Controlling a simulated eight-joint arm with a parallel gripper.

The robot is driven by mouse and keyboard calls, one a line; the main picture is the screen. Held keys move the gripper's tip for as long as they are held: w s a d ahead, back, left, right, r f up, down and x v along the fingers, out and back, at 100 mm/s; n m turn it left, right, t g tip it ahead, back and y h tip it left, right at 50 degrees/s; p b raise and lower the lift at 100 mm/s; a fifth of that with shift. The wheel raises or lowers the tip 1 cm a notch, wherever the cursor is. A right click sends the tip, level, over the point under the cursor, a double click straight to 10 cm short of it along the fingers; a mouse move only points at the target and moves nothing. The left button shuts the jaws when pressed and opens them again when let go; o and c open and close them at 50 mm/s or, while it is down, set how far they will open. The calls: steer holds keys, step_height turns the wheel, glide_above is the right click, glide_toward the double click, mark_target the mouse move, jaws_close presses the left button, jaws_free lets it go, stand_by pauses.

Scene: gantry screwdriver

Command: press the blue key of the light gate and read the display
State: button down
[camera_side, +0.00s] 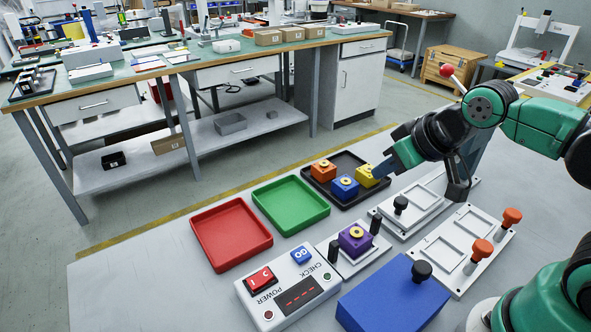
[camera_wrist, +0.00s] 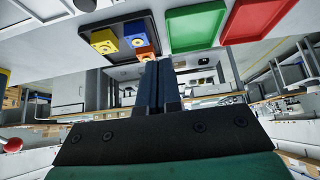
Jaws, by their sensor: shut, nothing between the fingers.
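The white control box (camera_side: 288,288) stands at the front, with a blue key (camera_side: 301,255) and a dark display (camera_side: 300,294) showing red dashes. A red POWER switch (camera_side: 261,279) is beside the key. Right of the box, the light gate (camera_side: 352,258) has two black posts with a purple block (camera_side: 355,240) between them. My gripper (camera_side: 381,171) is shut and empty, close to the yellow block at the black tray, well behind and right of the key. I cannot tell whether it touches the block. Its shut fingers also show in the wrist view (camera_wrist: 160,70); the key does not.
A black tray (camera_side: 338,197) holds orange (camera_side: 323,171), blue (camera_side: 345,187) and yellow (camera_side: 366,176) blocks. Green (camera_side: 291,205) and red (camera_side: 231,235) trays lie left. White fixtures with knobs (camera_side: 464,252) and a blue box (camera_side: 390,297) stand right. Bare table lies left of the control box.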

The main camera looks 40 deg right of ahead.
steer(key=shift+a, duration=0.1)
step_height(320, 180, up, 5)
steer(key=n+g, duration=0.7)
steer(key=n, duration=1.1)
glide_above(302, 253)
steer(key=shift+f, duration=0.2)
step_height(302, 253, down, 14)
steer(key=shift+f, duration=0.1)
